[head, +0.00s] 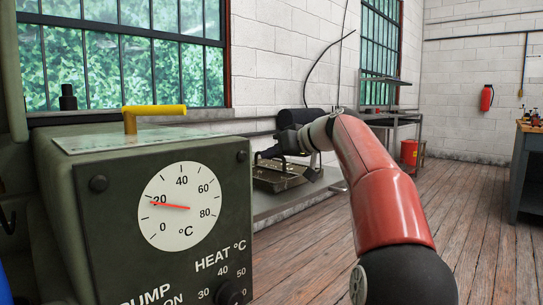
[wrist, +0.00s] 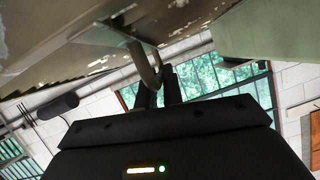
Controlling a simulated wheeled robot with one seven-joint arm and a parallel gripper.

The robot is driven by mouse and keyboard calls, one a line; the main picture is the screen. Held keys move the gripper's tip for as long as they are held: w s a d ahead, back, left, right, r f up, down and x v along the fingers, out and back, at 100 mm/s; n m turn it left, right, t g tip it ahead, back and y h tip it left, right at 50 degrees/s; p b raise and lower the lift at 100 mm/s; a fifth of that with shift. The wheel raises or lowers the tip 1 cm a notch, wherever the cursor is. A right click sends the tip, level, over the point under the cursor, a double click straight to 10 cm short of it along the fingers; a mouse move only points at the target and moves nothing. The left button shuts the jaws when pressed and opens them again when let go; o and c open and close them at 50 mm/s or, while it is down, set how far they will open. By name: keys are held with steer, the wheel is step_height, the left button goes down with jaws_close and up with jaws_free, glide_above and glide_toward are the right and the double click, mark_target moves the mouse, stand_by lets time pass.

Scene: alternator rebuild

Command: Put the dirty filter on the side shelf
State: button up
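My gripper (head: 268,153) reaches away from me over a dark, worn metal tray-like part (head: 280,176) in the head view. In the wrist view my two dark fingers (wrist: 159,92) stand close together, with a curved metal loop (wrist: 147,66) right by them. The loop hangs from a scuffed, rusty metal piece (wrist: 60,45) overhead. I cannot tell whether the fingers are closed on the loop or only beside it. I cannot make out for certain which thing is the dirty filter; the tray-like part is partly behind my arm.
A green gauge box (head: 150,215) with a yellow handle (head: 152,111) stands close at left. A black cylinder (head: 300,118) lies behind my gripper. A metal rack (head: 398,118), red bucket (head: 410,152) and dark workbench (head: 530,170) stand farther off. The wooden floor at right is clear.

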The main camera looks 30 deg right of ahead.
steer(key=o, duration=0.4)
steer(key=shift+o, duration=0.2)
steer(key=shift+r+p, duration=0.2)
steer(key=shift+p, duration=0.1)
steer(key=v, duration=1.2)
steer(key=shift+b, duration=0.3)
steer(key=shift+s+f, duration=0.1)
steer(key=shift+f, duration=0.05)
